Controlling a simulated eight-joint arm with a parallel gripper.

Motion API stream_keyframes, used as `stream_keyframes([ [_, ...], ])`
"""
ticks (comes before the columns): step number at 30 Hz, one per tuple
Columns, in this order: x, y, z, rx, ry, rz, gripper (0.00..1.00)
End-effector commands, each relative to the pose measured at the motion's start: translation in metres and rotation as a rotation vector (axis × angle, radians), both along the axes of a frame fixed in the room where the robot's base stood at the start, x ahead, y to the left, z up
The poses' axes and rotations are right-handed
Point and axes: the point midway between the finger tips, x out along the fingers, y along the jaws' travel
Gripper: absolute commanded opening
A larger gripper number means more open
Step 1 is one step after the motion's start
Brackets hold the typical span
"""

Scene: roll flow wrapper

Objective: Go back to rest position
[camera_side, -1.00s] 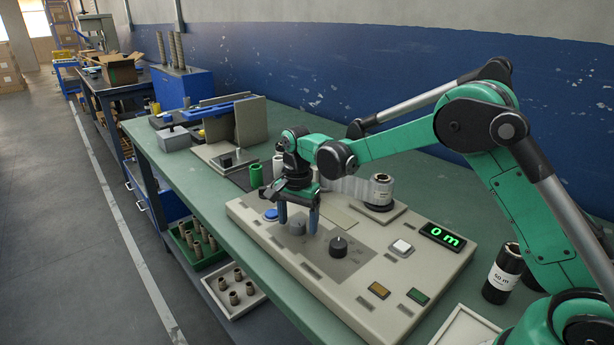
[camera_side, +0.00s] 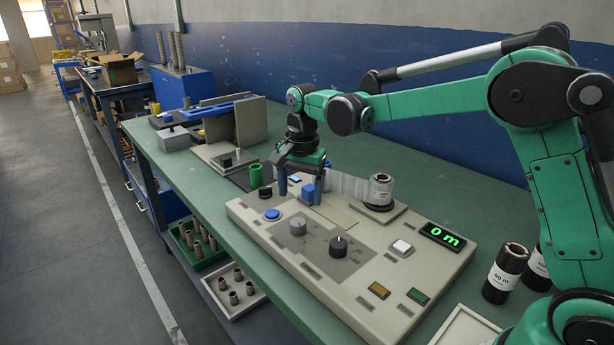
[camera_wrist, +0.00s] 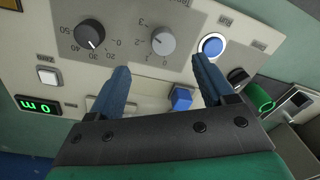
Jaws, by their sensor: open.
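My gripper (camera_side: 300,190) is open and empty above the back part of the beige control panel (camera_side: 375,296). Its two blue fingers also show in the wrist view (camera_wrist: 160,78), pointing down over the panel and apart from its knobs. The grey knob (camera_side: 298,226) and the black knob (camera_side: 338,246) stand uncovered in front of the gripper. In the wrist view, the black knob (camera_wrist: 89,35) has a scale with numbers up to 50. A blue round button (camera_side: 271,214) is at the panel's left. A blue block (camera_wrist: 181,98) shows between the fingers.
A roll of film (camera_side: 381,190) stands at the panel's back, its film stretching left behind the gripper. The green display (camera_side: 442,235) reads 0 m. Dark rolls (camera_side: 504,272) stand at the right.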

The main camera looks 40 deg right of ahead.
Motion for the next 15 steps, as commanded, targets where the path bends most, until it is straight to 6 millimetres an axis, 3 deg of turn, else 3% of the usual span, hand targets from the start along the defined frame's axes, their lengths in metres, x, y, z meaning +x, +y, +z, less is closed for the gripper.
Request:
stream_keyframes([
  [7, -0.051, 0.004, 0.043, -0.055, -0.185, 0.355, 0.75],
  [15, -0.115, 0.007, 0.050, -0.200, -0.385, 0.756, 0.75],
])
